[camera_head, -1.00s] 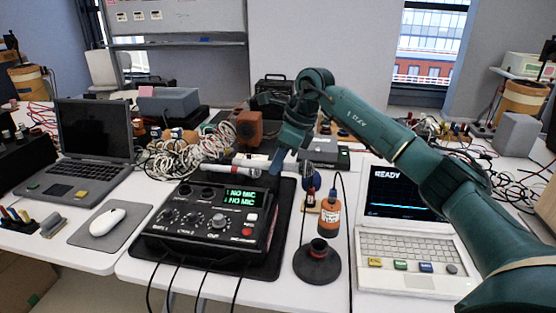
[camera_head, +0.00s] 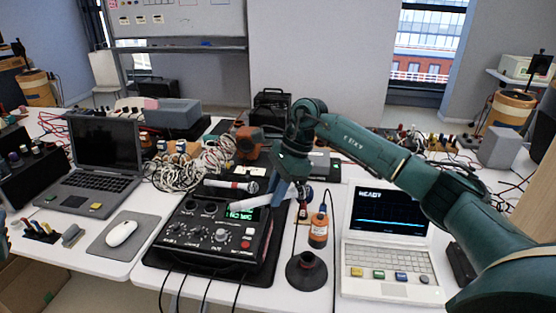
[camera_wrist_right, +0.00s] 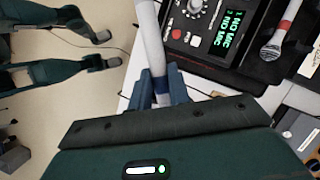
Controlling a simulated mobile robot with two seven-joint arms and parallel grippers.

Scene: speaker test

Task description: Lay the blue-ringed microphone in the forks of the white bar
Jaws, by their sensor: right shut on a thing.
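My right gripper (camera_head: 280,190) is above the right rear part of the black mixer box. In the right wrist view its two fingers (camera_wrist_right: 163,88) are shut on a pale tube, the blue-ringed microphone (camera_wrist_right: 150,35). A bluish band shows between the fingers. A red-ringed microphone (camera_head: 230,184) lies behind the mixer's controls, and shows at the upper right of the wrist view (camera_wrist_right: 281,33). I cannot make out the white bar's forks. My left gripper is out of view.
The mixer (camera_head: 205,236) stands on a black mat, cables hanging in front. An orange bottle (camera_head: 318,231) and a dark conical stand (camera_head: 307,272) are right of it, then a white laptop (camera_head: 390,245). A mouse (camera_head: 122,233) and dark laptop (camera_head: 100,160) are left.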

